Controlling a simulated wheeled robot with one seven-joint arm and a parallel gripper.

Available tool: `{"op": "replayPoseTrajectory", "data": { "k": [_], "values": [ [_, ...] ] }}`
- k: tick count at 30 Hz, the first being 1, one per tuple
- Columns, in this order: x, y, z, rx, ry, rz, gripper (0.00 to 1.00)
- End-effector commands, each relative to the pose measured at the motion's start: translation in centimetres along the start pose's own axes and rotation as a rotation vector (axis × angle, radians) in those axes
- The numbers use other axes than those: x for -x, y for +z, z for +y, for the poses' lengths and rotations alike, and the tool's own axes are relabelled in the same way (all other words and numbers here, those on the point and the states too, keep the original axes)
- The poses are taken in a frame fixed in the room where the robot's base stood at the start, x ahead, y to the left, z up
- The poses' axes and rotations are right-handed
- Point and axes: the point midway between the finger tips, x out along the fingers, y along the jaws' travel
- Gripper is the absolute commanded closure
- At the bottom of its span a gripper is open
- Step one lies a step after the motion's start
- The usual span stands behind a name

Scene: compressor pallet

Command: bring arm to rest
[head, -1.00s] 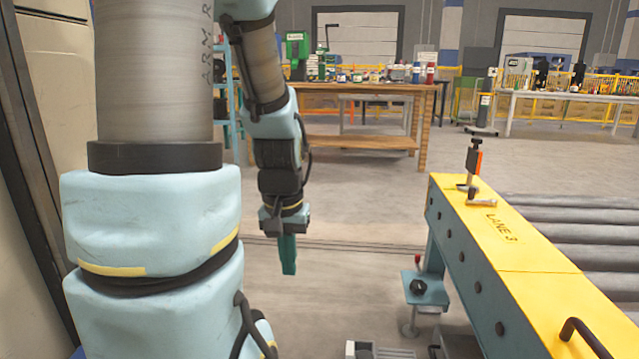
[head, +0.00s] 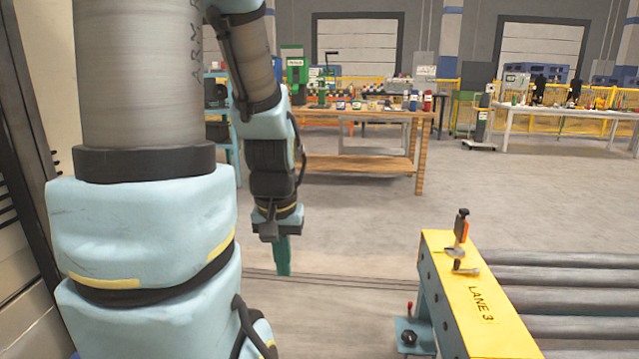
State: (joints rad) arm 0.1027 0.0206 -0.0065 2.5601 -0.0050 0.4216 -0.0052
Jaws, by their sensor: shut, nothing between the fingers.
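My gripper (head: 284,262) hangs at the end of my arm, pointing down, left of the picture's middle. Its green fingers are together with nothing between them. It is in the air, apart from the bench and the conveyor. The large light-blue and grey links of my arm fill the left of the view. No task object other than my arm shows.
A yellow conveyor end marked LANE 3 (head: 483,318) with grey rollers (head: 575,290) stands at the lower right; a clamp (head: 460,240) sits on it. A wooden workbench (head: 365,163) and a white table (head: 560,112) stand behind. The floor between (head: 370,225) is clear.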

Motion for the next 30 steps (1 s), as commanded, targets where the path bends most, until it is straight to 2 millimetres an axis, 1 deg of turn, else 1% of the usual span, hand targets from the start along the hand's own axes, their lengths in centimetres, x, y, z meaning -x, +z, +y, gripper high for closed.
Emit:
{"op": "replayPoseTrajectory", "data": {
  "k": [1, 6, 9, 12, 15, 18, 30],
  "values": [
    [3.3, -0.5, 0.0, 0.000, 0.000, 0.000, 1.00],
    [8.4, -1.2, 0.0, 0.000, 0.000, 0.000, 1.00],
    [11.1, -1.6, 0.0, 0.000, 0.000, 0.000, 1.00],
    [13.0, -1.8, 0.1, 0.000, 0.000, 0.000, 1.00],
    [14.2, -2.0, 0.1, 0.000, 0.000, 0.000, 1.00],
    [14.7, -2.0, 0.1, 0.000, 0.000, 0.000, 1.00],
    [14.7, -2.0, 0.1, 0.000, 0.000, 0.000, 1.00]
  ]
}}
